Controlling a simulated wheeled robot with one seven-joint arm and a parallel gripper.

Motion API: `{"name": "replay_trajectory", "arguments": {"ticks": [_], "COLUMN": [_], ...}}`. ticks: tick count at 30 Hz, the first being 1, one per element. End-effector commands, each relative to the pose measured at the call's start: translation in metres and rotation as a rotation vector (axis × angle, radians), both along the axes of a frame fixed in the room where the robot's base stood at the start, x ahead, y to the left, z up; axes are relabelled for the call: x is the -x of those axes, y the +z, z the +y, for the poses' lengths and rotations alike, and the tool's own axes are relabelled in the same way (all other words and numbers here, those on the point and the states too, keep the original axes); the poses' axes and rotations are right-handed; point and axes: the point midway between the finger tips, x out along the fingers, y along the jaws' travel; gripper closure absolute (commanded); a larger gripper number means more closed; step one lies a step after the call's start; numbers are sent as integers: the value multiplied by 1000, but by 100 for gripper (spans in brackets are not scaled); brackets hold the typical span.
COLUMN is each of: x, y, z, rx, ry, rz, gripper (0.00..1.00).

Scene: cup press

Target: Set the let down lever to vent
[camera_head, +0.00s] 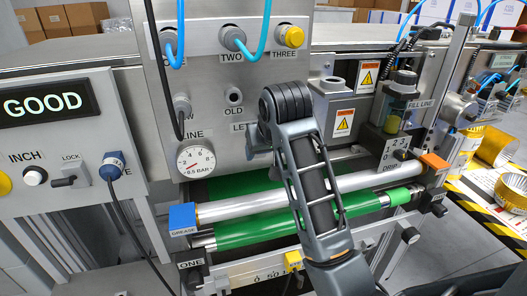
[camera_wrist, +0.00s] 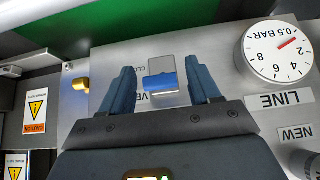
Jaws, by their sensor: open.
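The let down lever (camera_wrist: 160,82) is a small blue handle on a pale plate in the wrist view, which shows the panel upside down. My gripper (camera_wrist: 160,68) is open, with one dark blue finger on each side of the lever. I cannot tell whether they touch it. In the head view my arm hides the lever, and only "LET" of its label shows.
A pressure gauge (camera_wrist: 278,50) is right of the lever in the wrist view and also shows in the head view (camera_head: 196,160). Cables (camera_head: 180,80) hang at the upper left.

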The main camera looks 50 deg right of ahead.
Motion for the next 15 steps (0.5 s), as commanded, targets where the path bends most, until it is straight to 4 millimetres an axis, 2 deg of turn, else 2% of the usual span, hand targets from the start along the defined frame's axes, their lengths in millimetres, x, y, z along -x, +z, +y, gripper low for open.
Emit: {"name": "replay_trajectory", "arguments": {"ticks": [10,15], "x": [26,34], "y": [45,55], "z": [19,23], "rx": [1,0], "ry": [2,1], "rz": [-4,-2], "gripper": [38,38]}}
